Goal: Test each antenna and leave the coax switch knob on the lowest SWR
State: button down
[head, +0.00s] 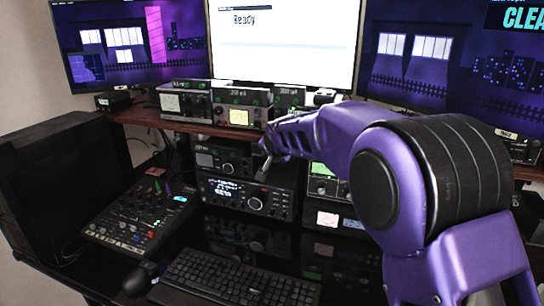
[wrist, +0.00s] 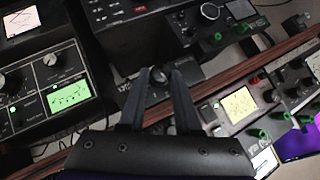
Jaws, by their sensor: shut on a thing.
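My gripper (head: 263,172) reaches in from the right in the head view, at the radio equipment below the wooden shelf. In the wrist view my gripper (wrist: 158,74) has its two dark fingers on either side of a small dark round knob (wrist: 158,77), shut on it. The knob sits on a dark box; I cannot read its labels or its pointer, so I cannot tell its position. Lit meters show in the wrist view: a green one (wrist: 68,95) at left and a yellow one (wrist: 240,104) at right. Their needles are too small to read.
A screen (head: 282,42) reads "Ready"; the right screen (head: 515,16) shows a cut-off "CLEA". A wooden shelf edge (head: 180,124) runs above the radios (head: 245,197). A keyboard (head: 235,280), a mouse (head: 139,278) and a mixer (head: 140,218) occupy the desk.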

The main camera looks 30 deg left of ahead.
jog(key=shift+a+r+n+t+h+p, duration=0.15)
jog(key=shift+n+h+p, duration=0.25)
jog(key=shift+h+p, duration=0.3)
jog(key=shift+a+n+t+h+p, duration=0.1)
jog(key=shift+a+n+h+p, duration=0.1)
jog(key=shift+n+h+p, duration=0.4)
jog(key=shift+a+r+n+t+h+p, duration=0.1)
jog(key=shift+a+n+h+p, duration=0.1)
jog(key=shift+h+p, duration=0.65)
jog(key=shift+h, duration=0.35)
jog(key=c, duration=0.6)
grip_release()
jog(key=shift+f, duration=0.1)
jog(key=shift+s, duration=0.1)
jog(key=b+v, duration=0.1)
jog(key=v, duration=1.6)
jog(key=shift+d+r, duration=0.15)
jog(key=shift+r, duration=0.1)
